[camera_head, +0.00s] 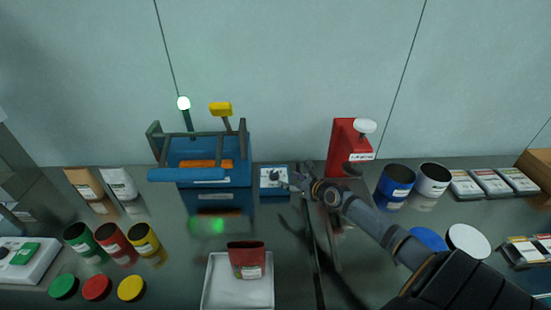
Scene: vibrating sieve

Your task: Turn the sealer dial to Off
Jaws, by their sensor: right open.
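A small panel (274,184) with a white face and a dark round dial (273,175) stands just right of the blue machine (214,183), which I take to be the sealer. The dial's pointer setting is too small to read. My right gripper (290,184) reaches in from the lower right, with its fingertips at the right side of the panel. It is open and holds nothing that I can see. Whether it touches the dial cannot be told. My left gripper is not in view.
A red press (345,150) stands right behind my right gripper. A white tray (212,295) with a red pouch (247,262) lies in front. Open cans (395,181) stand at right; green, red and yellow ones (112,238) stand at left.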

